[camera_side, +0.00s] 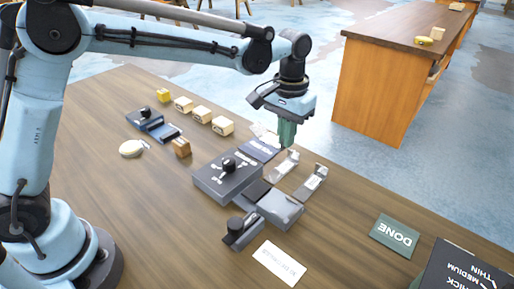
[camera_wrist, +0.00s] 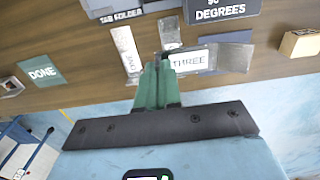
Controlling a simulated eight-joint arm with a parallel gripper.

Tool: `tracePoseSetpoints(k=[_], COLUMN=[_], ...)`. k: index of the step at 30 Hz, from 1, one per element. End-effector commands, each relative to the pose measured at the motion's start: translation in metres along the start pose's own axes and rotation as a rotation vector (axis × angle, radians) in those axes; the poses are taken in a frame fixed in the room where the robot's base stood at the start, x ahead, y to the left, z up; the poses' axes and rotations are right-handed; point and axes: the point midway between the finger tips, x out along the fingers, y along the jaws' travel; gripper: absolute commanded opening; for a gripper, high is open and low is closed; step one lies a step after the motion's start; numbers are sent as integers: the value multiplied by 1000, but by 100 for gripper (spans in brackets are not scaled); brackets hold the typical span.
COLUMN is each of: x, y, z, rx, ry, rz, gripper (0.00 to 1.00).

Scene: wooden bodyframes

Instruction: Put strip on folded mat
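My gripper (camera_side: 287,135) points down above the far edge of the wooden table, and its green fingers (camera_wrist: 157,85) look pressed together in the wrist view. A silver strip marked THREE (camera_wrist: 190,60) is right beside the fingers; a pale piece (camera_side: 262,132) shows there in the side view. I cannot tell whether the fingers touch it. Two more silver strips lie nearby, one (camera_side: 285,164) below the gripper and one (camera_side: 312,181) to its right, with a partly legible label (camera_wrist: 127,55). Which piece is the folded mat is unclear; a flat blue-grey pad (camera_side: 259,150) lies just left of the gripper.
A grey block with a black knob (camera_side: 226,175) and a grey box (camera_side: 280,208) stand close by. Wooden blocks (camera_side: 201,113) line the far left. A DONE card (camera_side: 395,235) lies at right. Bare tabletop (camera_side: 335,230) lies between.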

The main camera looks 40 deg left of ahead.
Motion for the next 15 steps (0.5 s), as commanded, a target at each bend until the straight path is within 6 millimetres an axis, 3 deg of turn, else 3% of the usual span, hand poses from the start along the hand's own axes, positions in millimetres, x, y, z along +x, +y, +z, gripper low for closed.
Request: tracePoseSetpoints(k=[9, 15], x=[40, 52], y=[-53, -69], z=[-40, -53], rx=[-4, -1], ry=[0, 0], rz=[0, 0], gripper=[0, 0])
